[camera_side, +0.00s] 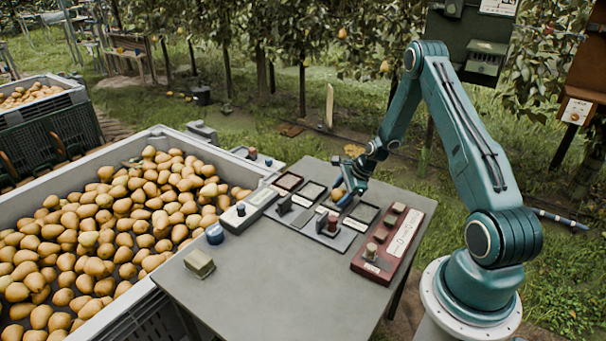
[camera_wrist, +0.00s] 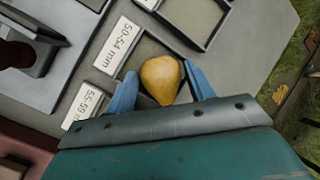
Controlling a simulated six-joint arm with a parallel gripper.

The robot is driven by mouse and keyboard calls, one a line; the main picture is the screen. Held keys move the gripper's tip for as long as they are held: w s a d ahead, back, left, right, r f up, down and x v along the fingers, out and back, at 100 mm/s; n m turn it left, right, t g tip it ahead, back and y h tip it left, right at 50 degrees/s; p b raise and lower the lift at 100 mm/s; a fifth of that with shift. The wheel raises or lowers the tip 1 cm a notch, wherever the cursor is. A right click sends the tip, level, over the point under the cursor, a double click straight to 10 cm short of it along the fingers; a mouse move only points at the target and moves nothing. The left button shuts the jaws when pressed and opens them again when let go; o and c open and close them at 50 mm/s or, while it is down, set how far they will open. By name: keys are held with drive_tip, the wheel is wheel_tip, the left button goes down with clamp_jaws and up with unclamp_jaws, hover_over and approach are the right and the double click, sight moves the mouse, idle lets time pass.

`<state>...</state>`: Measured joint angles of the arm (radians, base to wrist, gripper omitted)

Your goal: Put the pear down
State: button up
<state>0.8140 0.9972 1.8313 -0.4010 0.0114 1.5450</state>
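The yellow-brown pear (camera_wrist: 162,80) sits between the two blue fingers of my gripper (camera_wrist: 161,70) in the wrist view. The fingers close in on its two sides, and it looks held. In the side view the pear (camera_side: 338,194) shows at my gripper (camera_side: 346,191), low over the row of square trays on the grey table. In the wrist view it is over a grey tray (camera_wrist: 150,48) beside the label "50-54 mm" (camera_wrist: 117,46). I cannot tell whether its underside touches the tray.
A red panel (camera_side: 372,262) with knobs lies at the right of the grey table (camera_side: 262,305). A blue round item (camera_side: 214,234) and a small block (camera_side: 199,264) lie at the left. A large crate (camera_side: 170,134) full of pears stands left. The table's front is clear.

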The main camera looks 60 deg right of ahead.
drive_tip(key=v, duration=1.2)
drive_tip(key=shift+r, duration=0.15)
idle(0.5)
drive_tip(key=shift+r, duration=0.1)
